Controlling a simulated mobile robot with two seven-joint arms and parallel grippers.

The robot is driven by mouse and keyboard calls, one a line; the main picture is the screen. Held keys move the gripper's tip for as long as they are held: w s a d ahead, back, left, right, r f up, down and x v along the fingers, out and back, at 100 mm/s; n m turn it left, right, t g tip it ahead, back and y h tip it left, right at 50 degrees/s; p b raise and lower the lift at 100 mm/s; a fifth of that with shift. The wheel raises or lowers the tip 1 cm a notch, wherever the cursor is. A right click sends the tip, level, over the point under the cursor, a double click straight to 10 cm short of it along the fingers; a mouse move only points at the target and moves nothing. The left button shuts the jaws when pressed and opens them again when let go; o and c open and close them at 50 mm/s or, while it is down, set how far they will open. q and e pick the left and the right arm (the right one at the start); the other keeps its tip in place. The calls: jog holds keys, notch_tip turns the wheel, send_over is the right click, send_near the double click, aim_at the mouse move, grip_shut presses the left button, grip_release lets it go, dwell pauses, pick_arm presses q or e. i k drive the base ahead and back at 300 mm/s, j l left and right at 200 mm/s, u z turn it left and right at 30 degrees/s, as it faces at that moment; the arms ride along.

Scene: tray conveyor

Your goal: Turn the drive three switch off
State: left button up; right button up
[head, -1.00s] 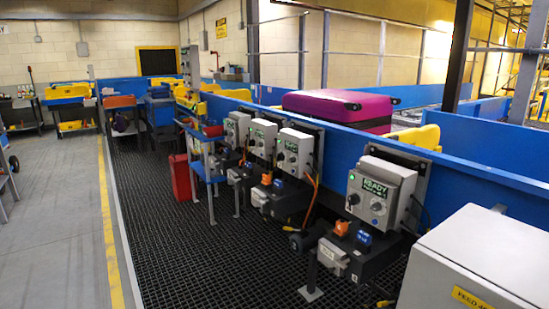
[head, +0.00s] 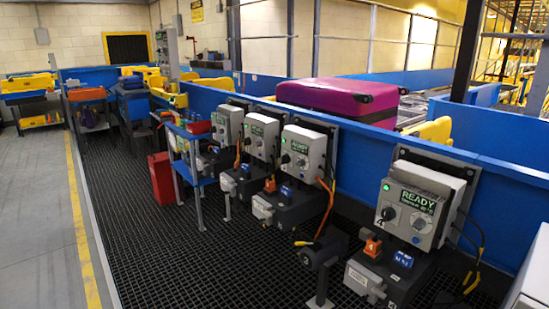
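A row of several grey drive boxes hangs along the blue conveyor side wall. The nearest drive box (head: 436,193) has a READY display (head: 412,198), a green light, a dark knob (head: 388,213) and a paler round dial; its lower left mark looks like a 4. The box just beyond it (head: 308,145), likely drive three, has a lit display and a dark knob (head: 286,158); its marking and the knob's position are too small to read. Two more boxes (head: 262,134) and (head: 227,125) stand farther along. Neither of my grippers is in view.
Dark motor units with orange and blue connectors (head: 372,247) sit below the boxes. A blue stand (head: 193,165) and a red container (head: 161,178) stand on the black grating (head: 150,235). A magenta suitcase (head: 335,97) lies on the conveyor. The grating at left is clear.

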aim_at(286, 159)
jog(key=i+j, duration=1.45)
jog(key=j, duration=0.2)
jog(key=i+l+z, duration=0.05)
